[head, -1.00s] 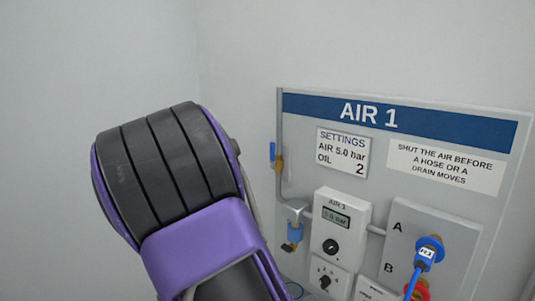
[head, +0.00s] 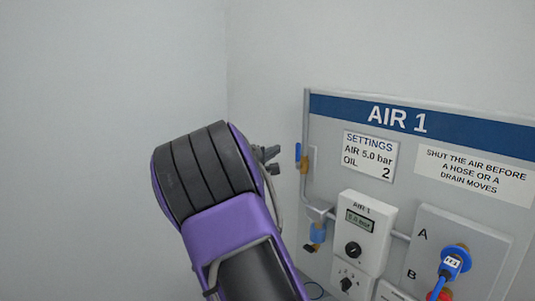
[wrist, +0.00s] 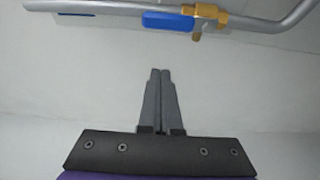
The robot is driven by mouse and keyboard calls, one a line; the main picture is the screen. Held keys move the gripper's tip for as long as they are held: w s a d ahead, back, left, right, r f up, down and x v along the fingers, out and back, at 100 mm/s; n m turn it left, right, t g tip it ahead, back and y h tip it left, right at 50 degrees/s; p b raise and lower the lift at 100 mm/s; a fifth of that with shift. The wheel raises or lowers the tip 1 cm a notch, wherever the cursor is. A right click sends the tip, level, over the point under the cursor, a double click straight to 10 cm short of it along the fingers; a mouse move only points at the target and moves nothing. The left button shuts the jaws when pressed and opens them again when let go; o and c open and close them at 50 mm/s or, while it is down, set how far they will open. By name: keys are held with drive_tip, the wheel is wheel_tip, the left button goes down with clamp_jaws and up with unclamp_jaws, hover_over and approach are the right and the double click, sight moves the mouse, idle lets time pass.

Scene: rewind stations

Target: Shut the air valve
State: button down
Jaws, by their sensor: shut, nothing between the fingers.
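The air valve has a brass body (head: 304,164) and a blue lever handle (head: 298,151) on the grey pipe at the left edge of the AIR 1 panel. The lever lies along the pipe. In the wrist view the blue handle (wrist: 168,21) and brass body (wrist: 207,14) are at the top, beyond my fingertips. My gripper (wrist: 160,71) is shut and empty, its fingers pointing toward the pipe with a gap between. In the head view my gripper (head: 274,157) shows just left of the valve, partly hidden behind my arm.
The AIR 1 panel (head: 330,126) carries a settings card (head: 369,156), a warning label (head: 474,175), a regulator box with a display (head: 360,220) and a blue hose plug (head: 456,262) at port A. A small blue fitting (head: 318,233) hangs below the valve. Plain wall is at left.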

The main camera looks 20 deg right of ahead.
sight(298, 157)
drive_tip(key=d, duration=0.1)
drive_tip(key=s+d, duration=0.1)
drive_tip(key=d, duration=0.1)
drive_tip(key=shift+s+d+p, duration=0.35)
drive_tip(key=shift+s+d, duration=0.05)
drive_tip(key=shift+a+f+b, duration=0.1)
drive_tip(key=shift+b, duration=0.6)
drive_tip(key=shift+s+m+b, duration=0.1)
drive_tip(key=shift+m+b, duration=0.2)
